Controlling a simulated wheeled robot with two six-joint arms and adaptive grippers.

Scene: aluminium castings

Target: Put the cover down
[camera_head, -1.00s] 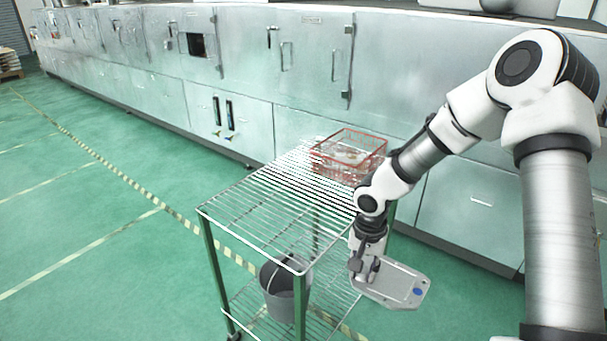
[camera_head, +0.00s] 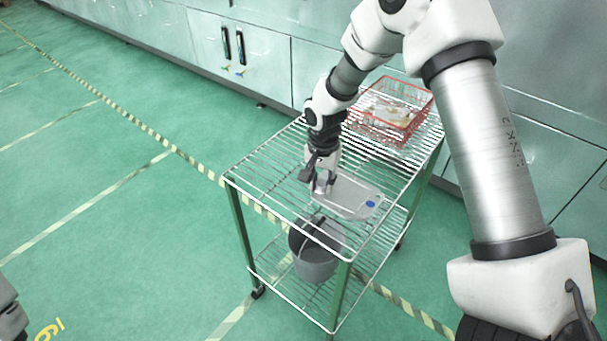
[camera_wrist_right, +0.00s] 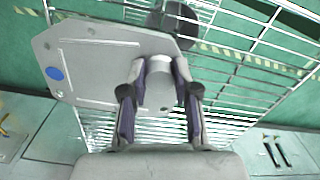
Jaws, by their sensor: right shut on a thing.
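The cover (camera_head: 350,197) is a flat grey metal plate with cut corners, a round boss and a blue dot. My right gripper (camera_head: 322,186) is shut on the boss of the cover. It holds the plate roughly level over the wire top shelf of the cart (camera_head: 262,168). I cannot tell whether the plate touches the shelf. In the right wrist view the two fingers (camera_wrist_right: 158,85) grip the boss from both sides, and the cover (camera_wrist_right: 90,65) reaches out to the left.
A red wire basket (camera_head: 392,110) with pale parts in it stands at the shelf's back end. A grey bucket (camera_head: 317,262) stands on the lower shelf. The left part of the top shelf is bare. Metal cabinets (camera_head: 265,60) line the wall behind.

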